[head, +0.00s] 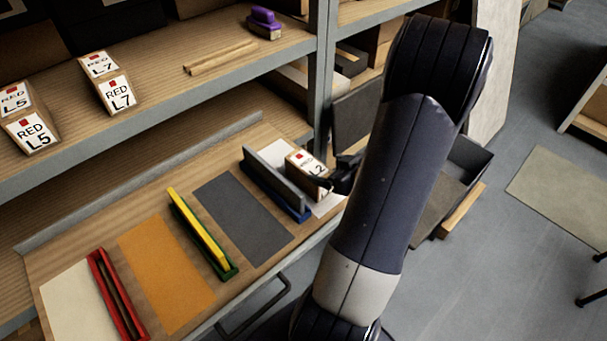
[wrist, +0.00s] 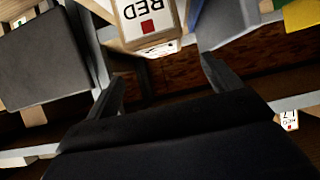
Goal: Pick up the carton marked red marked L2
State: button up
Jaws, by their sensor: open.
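The carton marked RED L2 (head: 303,168) stands on the lower wooden surface, beside a blue holder (head: 270,190) with an upright grey panel. Part of its label is covered by my gripper (head: 337,180) in the head view. My gripper is open and at the carton's right side. In the wrist view the carton (wrist: 140,22) appears upside down, with RED and a red square showing and its L2 mark not readable. There it lies ahead of and between my fingertips (wrist: 162,70). I cannot tell whether a finger touches it.
Cartons marked L5 (head: 31,133) and L7 (head: 119,96) stand on the shelf above, with a purple object (head: 264,22) and wooden sticks (head: 218,58). A yellow panel in a green holder (head: 204,235) and a red holder (head: 118,296) lie left. Grey floor is right.

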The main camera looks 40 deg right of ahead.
aim_at(310, 165)
jog(key=x, duration=0.4)
jog(key=b+x, duration=0.1)
jog(key=x, duration=0.4)
jog(key=shift+s+a+f, duration=0.1)
jog(key=shift+f, duration=0.1)
jog(key=shift+r, duration=0.1)
jog(key=c, duration=1.7)
